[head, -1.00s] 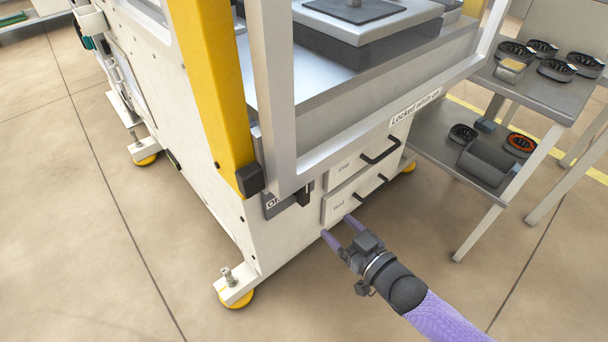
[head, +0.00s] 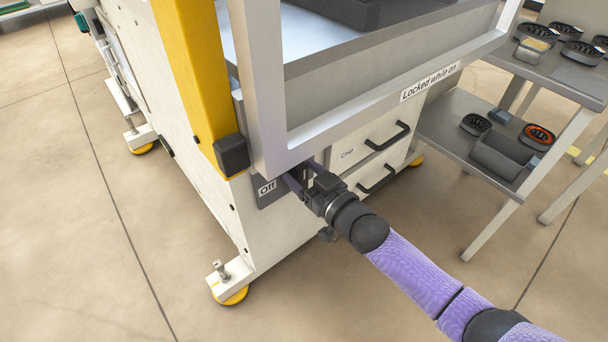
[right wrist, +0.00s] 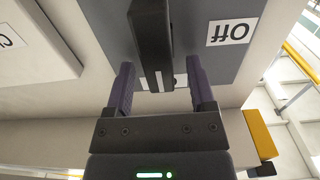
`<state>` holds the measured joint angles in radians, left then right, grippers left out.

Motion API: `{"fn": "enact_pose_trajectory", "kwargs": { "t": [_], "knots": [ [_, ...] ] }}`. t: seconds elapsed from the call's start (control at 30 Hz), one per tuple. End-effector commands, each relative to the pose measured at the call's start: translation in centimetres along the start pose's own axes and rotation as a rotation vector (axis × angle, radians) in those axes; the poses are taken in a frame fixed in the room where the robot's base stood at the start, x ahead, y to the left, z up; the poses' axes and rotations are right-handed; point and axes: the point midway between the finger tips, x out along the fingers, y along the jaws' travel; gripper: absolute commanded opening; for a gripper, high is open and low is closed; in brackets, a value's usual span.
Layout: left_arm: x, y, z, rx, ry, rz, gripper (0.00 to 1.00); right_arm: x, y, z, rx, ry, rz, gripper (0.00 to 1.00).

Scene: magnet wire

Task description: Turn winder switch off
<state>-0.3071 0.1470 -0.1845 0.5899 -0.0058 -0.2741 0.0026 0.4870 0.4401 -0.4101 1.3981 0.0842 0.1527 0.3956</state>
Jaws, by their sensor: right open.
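The winder's switch is a dark lever (right wrist: 151,45) on a grey plate (right wrist: 108,25). The plate carries an "Off" label (right wrist: 231,32), upside down in the right wrist view. In the head view the plate (head: 267,203) sits on the machine's corner, below the frame, with its "Off" label (head: 267,188) to the left of my gripper. My right gripper (head: 299,180) is at the plate and hides most of the lever there. In the right wrist view my right gripper (right wrist: 161,85) is open, one finger on either side of the lever, with gaps visible. My left gripper is not in view.
Drawers with black handles (head: 386,137) lie just right of my right gripper, under a "Locked while on" label (head: 429,82). The yellow post (head: 192,75) and a metal frame (head: 256,80) rise above the plate. A shelf cart (head: 455,110) with spools stands right.

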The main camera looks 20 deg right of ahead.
Motion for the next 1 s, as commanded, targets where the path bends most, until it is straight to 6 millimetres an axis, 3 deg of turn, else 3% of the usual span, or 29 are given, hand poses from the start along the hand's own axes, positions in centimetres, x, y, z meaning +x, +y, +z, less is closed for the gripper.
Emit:
{"fn": "enact_pose_trajectory", "kwargs": {
  "t": [0.03,0.07,0.37,0.73,1.0],
  "knots": [
    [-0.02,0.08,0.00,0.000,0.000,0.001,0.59,-0.01,0.00,-0.02,0.000,0.000,0.000,0.71],
    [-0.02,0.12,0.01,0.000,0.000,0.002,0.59,-0.01,0.00,-0.02,0.000,0.000,0.000,0.64],
    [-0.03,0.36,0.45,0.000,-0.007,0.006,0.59,-0.03,-0.01,0.01,0.000,0.000,0.000,0.01],
    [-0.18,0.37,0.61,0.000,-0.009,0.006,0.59,-0.05,-0.07,-0.01,-0.027,0.000,0.000,0.00],
    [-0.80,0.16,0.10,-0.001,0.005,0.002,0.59,-0.05,-0.39,-0.08,-0.186,-0.001,0.000,0.00]
  ]
}}
